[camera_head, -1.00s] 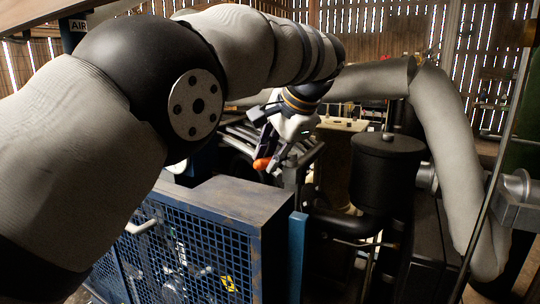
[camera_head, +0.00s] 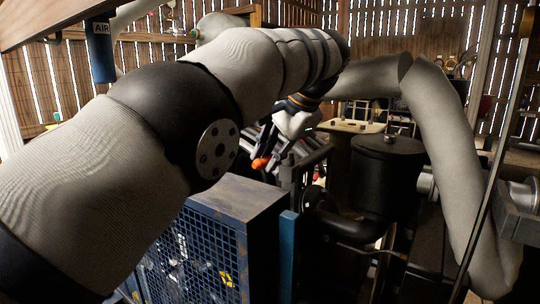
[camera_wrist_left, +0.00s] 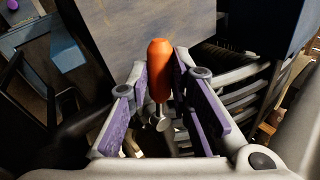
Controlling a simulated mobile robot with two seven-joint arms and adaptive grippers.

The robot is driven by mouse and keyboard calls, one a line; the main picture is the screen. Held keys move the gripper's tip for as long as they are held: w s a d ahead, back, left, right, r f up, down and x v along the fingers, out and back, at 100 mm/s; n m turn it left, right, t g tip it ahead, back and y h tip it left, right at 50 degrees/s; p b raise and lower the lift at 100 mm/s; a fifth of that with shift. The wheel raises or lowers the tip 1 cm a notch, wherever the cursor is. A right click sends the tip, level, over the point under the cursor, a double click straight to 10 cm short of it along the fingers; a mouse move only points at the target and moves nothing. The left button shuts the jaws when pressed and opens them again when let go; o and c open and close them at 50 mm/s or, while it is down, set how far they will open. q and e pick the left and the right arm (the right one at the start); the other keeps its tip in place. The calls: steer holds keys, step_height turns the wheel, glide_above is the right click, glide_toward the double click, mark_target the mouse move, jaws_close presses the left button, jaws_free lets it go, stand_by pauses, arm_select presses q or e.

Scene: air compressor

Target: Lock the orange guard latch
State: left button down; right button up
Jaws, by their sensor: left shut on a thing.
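The orange guard latch (camera_head: 261,163) shows as a small orange handle beyond the blue mesh guard box (camera_head: 240,195). In the left wrist view the orange handle (camera_wrist_left: 159,70) stands between the purple-lined fingers, with a thin metal stem below it. My left gripper (camera_head: 268,155) reaches down to it from above, and its fingers are shut on the handle. The wrist view also shows my left gripper (camera_wrist_left: 160,90) on either side of the handle. The latch's base is mostly hidden. My right gripper is not in view.
A black cylindrical canister (camera_head: 388,160) and dark pipes stand to the right of the gripper. The flat top of the guard box is bare. A blue AIR sign (camera_head: 101,48) hangs at the upper left. Metal fins (camera_wrist_left: 240,95) lie close beside the fingers.

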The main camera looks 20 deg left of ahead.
arm_select(q)
steer(key=shift+f, duration=0.1)
steer(key=c, duration=1.4)
jaws_free()
steer(key=shift+c, duration=0.2)
steer(key=shift+d+r, duration=0.2)
steer(key=shift+r, duration=0.25)
steer(key=s+d+r, duration=0.1)
steer(key=s+d, duration=0.6)
steer(key=d, duration=0.4)
steer(key=shift+s+r, duration=0.15)
steer(key=shift+r, duration=0.2)
steer(key=shift+c, duration=0.6)
